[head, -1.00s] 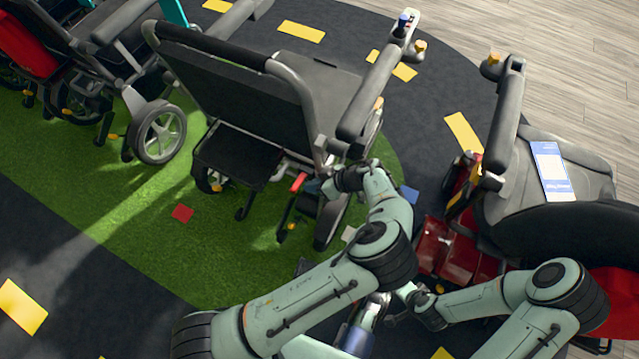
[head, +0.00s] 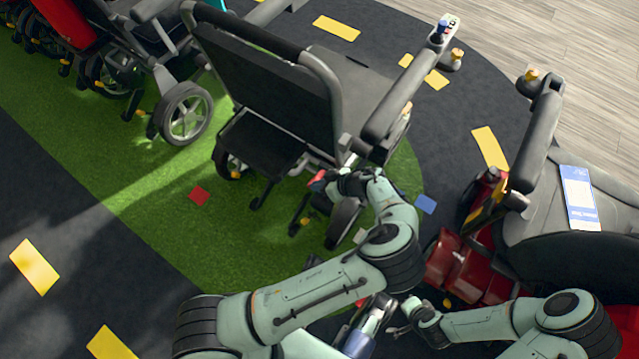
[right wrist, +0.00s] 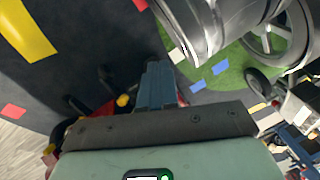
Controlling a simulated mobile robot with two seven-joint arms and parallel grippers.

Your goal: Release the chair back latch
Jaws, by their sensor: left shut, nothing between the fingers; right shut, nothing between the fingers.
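The black chair (head: 265,85) stands at the centre of the head view, its backrest upright and its rear towards me. A small red lever (head: 317,178) sits low behind the backrest, at its right side; I take it for the latch. My left gripper (head: 324,184) is shut right at this lever, with nothing held. I cannot tell whether it touches the lever; the wrist hides part of this area. My right gripper shows in the right wrist view (right wrist: 156,75), shut and empty, over dark floor and well apart from the latch.
A red scooter (head: 465,265) with a dark seat (head: 545,200) and a blue-white card (head: 580,198) stands to the right. More chairs (head: 140,60) stand at the upper left.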

